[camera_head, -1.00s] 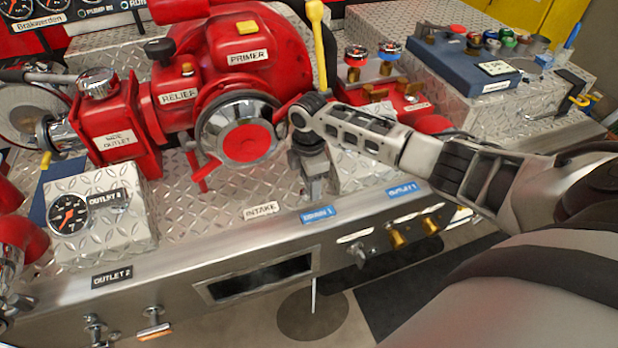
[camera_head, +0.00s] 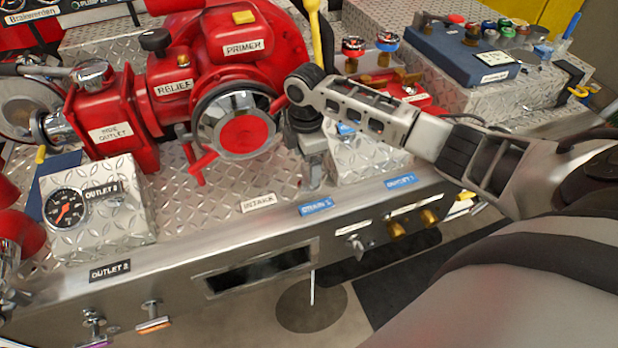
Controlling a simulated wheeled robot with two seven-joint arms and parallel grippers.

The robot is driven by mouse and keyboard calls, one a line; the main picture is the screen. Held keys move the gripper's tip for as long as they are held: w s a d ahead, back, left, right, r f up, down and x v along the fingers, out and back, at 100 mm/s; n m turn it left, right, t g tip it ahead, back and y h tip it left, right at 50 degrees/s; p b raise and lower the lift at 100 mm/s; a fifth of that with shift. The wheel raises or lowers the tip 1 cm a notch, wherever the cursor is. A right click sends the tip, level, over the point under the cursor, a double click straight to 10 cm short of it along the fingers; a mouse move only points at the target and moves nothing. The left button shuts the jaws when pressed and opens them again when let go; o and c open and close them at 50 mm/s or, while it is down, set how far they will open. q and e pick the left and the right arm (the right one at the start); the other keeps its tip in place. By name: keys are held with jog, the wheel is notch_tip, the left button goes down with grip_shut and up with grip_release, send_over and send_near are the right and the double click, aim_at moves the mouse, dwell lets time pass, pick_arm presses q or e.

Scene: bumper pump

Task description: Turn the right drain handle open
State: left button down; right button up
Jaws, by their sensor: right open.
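My right gripper (camera_head: 314,178) points down over the front of the metal deck, above the blue drain label (camera_head: 315,208). It is open, with nothing visible between its fingers. On the front panel below and right of it is a small silver handle (camera_head: 356,245), apart from the gripper. Two brass knobs (camera_head: 397,230) sit to its right, below the blue outlet 1 label (camera_head: 400,181). I cannot tell for sure which of these is the right drain handle, or how far it is turned. My left gripper is not in view.
The red pump (camera_head: 240,90) with its round silver and red cap stands just left of my gripper. A pressure gauge (camera_head: 65,208) sits on a block at the left. A dark recess (camera_head: 260,272) is in the front panel. Free floor lies below the panel.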

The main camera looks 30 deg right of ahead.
jog(key=s+a+r, duration=0.6)
jog(key=s+r, duration=0.3)
jog(key=s, duration=0.2)
jog(key=shift+s+a, duration=0.3)
jog(key=shift+a, duration=0.1)
jog(key=shift+f, duration=0.1)
jog(key=a+f+m+t+y, duration=0.5)
jog(key=a+f+m, duration=0.1)
jog(key=a+f, duration=0.45)
jog(key=s+d+f+m+t+h, duration=0.2)
jog(key=s+d+f+m+t, duration=0.1)
jog(key=s+f+m+t, duration=0.2)
notch_tip(320, 180, down, 3)
jog(key=s+m, duration=0.2)
jog(key=shift+s+d+r, duration=0.15)
jog(key=shift+s+d, duration=0.1)
jog(key=shift+s, duration=0.05)
